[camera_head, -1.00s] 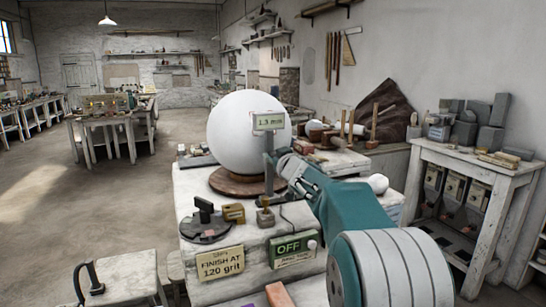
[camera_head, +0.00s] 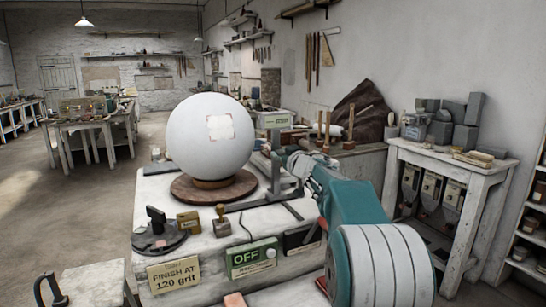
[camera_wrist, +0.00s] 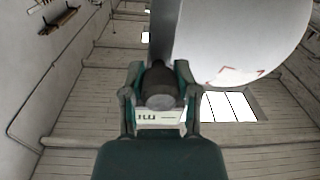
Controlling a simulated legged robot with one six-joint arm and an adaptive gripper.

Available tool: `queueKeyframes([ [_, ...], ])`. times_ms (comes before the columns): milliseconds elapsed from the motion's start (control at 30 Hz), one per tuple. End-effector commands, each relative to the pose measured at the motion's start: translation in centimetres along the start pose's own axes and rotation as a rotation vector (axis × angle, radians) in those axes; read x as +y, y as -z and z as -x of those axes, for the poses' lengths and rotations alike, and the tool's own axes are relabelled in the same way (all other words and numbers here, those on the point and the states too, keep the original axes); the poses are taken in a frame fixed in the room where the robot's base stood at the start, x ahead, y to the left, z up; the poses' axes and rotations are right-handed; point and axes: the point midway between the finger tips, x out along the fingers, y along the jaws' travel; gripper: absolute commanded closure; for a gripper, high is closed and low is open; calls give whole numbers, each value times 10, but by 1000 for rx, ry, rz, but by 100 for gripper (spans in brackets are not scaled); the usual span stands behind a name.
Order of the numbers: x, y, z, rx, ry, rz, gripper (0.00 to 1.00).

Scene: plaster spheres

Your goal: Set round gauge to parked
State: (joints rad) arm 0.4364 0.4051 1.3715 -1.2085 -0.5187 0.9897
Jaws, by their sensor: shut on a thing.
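The gauge has a small greenish display (camera_head: 278,120) on a grey post with a grey bracket (camera_head: 287,190) low down. It stands just right of the big white plaster sphere (camera_head: 200,145), apart from it as far as I can tell. My gripper (camera_head: 288,162) is shut on the gauge's post. In the wrist view my gripper (camera_wrist: 160,88) closes around a dark round-ended handle (camera_wrist: 160,101), with the display's edge reading "mm" below it. The sphere sits on a brown round turntable (camera_head: 185,188) and shows a square patch with red marks. How the gauge meets the bench is unclear.
The pale bench (camera_head: 155,195) carries a dark round tool base (camera_head: 158,240), a small brass box (camera_head: 189,222) and a wooden-handled stamp (camera_head: 221,220). A green OFF panel (camera_head: 252,258) is on its front. A dark strip (camera_head: 293,211) lies on the bench top.

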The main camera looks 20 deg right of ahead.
Motion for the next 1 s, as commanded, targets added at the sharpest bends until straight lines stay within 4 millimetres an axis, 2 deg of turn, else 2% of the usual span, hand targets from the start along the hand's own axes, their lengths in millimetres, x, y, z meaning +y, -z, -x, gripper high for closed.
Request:
queueKeyframes([
  [100,30,-6,1,3,-2,-5,100],
  [300,58,-11,4,8,-2,-15,100],
  [667,58,-10,4,4,-12,-12,100],
  [700,58,-10,5,5,-11,-12,56],
  [767,59,-10,5,5,-10,-13,29],
  [800,59,-10,5,5,-9,-13,25],
  [1000,54,-9,4,5,-5,-10,25],
])
